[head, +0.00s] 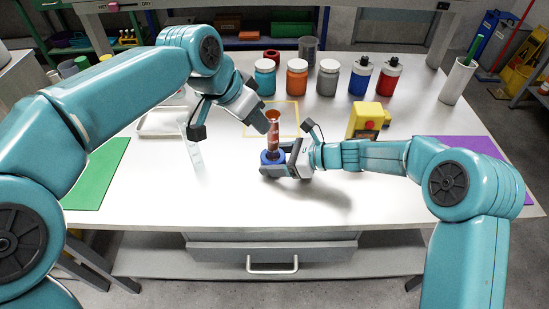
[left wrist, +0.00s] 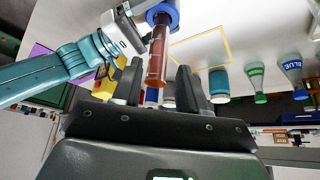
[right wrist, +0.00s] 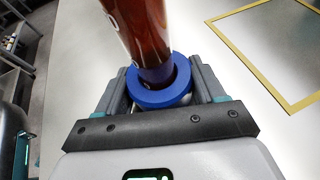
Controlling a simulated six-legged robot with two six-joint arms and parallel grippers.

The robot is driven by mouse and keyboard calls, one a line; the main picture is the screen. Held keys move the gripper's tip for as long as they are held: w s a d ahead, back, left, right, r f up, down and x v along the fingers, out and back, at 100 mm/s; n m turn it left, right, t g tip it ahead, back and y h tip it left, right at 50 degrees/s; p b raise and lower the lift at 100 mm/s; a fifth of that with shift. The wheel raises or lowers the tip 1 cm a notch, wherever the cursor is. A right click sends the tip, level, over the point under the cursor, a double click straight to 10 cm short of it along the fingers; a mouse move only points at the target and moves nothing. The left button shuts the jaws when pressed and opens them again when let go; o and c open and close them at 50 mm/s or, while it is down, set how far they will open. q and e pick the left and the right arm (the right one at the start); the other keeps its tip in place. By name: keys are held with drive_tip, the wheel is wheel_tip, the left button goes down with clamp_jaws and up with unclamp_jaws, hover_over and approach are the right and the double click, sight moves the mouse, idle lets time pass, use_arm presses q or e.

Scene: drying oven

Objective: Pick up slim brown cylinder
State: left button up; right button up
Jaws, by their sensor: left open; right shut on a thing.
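The slim brown cylinder (head: 273,135) stands near upright at the middle of the white table, with a blue ring-like base (head: 271,157). My right gripper (right wrist: 160,95) is shut around the blue base from the right, low over the table. Whether the base touches the table is unclear. My left gripper (left wrist: 160,80) is open at the cylinder's upper part, coming down from the upper left in the head view. In the left wrist view the cylinder (left wrist: 158,55) shows between its two fingers, and I cannot tell whether they touch it.
A yellow outlined square (head: 287,103) lies just behind the cylinder. Several lidded jars and bottles (head: 297,80) stand along the back. A clear glass vessel (head: 194,150) stands left, and a yellow device (head: 364,120) right. The table's front (head: 270,215) is clear.

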use_arm(q)
drive_tip(key=o, duration=0.4)
drive_tip(key=shift+c, duration=0.2)
drive_tip(key=shift+s+a+n, duration=0.15)
drive_tip(key=shift+s+n, duration=0.05)
drive_tip(key=shift+n, duration=0.5)
wheel_tip(320, 180, up, 5)
drive_tip(key=n+y, duration=0.4)
drive_tip(key=n, duration=0.4)
hover_over(273, 125)
drive_tip(key=s, duration=0.2)
drive_tip(key=x, duration=0.6)
drive_tip(key=shift+s+f, duration=0.2)
drive_tip(key=shift+f, duration=0.1)
drive_tip(key=shift+w+x, duration=0.1)
drive_tip(key=shift+x, duration=1.3)
drive_tip(key=shift+w+x, duration=0.15)
drive_tip(key=shift+x, duration=1.2)
